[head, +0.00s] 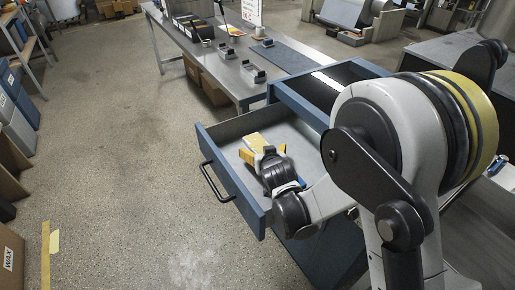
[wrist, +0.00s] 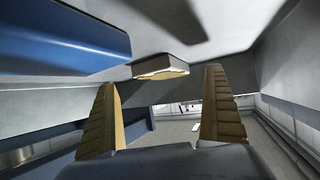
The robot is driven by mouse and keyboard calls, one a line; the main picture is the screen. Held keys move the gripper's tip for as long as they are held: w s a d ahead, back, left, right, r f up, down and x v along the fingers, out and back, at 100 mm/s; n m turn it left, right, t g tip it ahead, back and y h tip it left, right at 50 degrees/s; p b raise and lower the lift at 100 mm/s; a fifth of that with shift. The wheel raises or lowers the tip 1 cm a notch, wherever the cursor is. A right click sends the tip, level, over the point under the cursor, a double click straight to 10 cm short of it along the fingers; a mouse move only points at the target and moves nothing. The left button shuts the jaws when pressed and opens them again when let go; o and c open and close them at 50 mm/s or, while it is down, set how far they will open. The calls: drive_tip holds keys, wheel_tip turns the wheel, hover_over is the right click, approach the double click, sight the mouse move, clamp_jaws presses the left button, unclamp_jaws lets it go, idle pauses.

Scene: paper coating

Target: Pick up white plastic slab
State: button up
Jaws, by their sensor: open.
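A pale slab (wrist: 160,67) shows in the wrist view, beyond and between my fingertips. Its edge looks white and its facing side tan. My gripper (wrist: 163,80) is open, with one tan ribbed finger on each side of the slab's place in the picture and a visible gap to each. In the head view my gripper (head: 261,152) is down inside the open drawer (head: 229,181). A small pale yellowish shape lies by the fingertips there; I cannot tell slab from finger in that view. No contact with the slab is visible.
The drawer's walls stand close around my gripper, and its black handle (head: 214,183) faces left. A second open drawer (head: 294,102) lies behind it. A metal workbench (head: 212,66) with several small devices stands farther back.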

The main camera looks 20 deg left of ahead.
sight(260, 145)
drive_tip(key=b+x, duration=0.2)
drive_tip(key=x, duration=0.3)
drive_tip(key=shift+w+a+b, duration=0.3)
drive_tip(key=shift+w+b, duration=0.05)
drive_tip(key=c, duration=1.7)
